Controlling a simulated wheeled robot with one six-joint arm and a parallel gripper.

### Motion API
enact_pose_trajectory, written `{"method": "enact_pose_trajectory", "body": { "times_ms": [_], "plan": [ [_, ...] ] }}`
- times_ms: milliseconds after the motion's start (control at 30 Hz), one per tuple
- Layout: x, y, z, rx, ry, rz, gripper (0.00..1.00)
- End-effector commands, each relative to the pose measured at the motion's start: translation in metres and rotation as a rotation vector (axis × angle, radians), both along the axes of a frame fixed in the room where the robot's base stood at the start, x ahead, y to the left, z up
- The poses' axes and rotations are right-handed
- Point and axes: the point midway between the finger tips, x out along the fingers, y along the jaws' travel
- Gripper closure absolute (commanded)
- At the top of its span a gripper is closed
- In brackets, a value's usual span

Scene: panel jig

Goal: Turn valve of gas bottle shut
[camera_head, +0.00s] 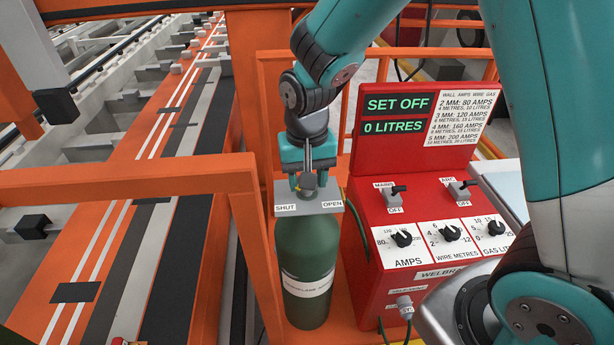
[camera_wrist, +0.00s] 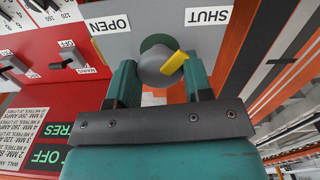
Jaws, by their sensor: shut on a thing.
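The green gas bottle (camera_head: 307,258) stands upright beside the red welding set. On its top is a grey plate (camera_head: 325,206) labelled SHUT on the left and OPEN on the right. The grey round valve knob (camera_wrist: 155,66) with a yellow pointer (camera_wrist: 175,62) sits between my gripper's teal fingers in the wrist view. The pointer slants toward the SHUT label (camera_wrist: 208,16) side in that view. My gripper (camera_head: 308,186) comes down from above and is shut on the valve knob. Its fingers hide part of the knob in the head view.
The red welding set (camera_head: 370,240) is close on the right, with display SET OFF, 0 LITRES, and several dials and switches. Orange rails (camera_head: 130,180) stand left of the bottle and behind it. A striped panel line lies further left.

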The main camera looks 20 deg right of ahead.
Motion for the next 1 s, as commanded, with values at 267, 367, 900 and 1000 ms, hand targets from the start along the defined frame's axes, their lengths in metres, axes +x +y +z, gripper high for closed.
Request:
{"method": "enact_pose_trajectory", "body": {
  "times_ms": [267,367,900,1000],
  "plan": [
    [0.0008,0.0001,0.0010,0.000,-0.003,-0.091,0.78],
    [0.0008,0.0001,0.0010,0.000,-0.003,-0.104,0.78],
    [0.0008,0.0000,0.0009,0.000,-0.003,-0.111,0.29],
    [0.0006,0.0001,0.0007,0.000,-0.002,-0.110,0.28]
  ]
}}
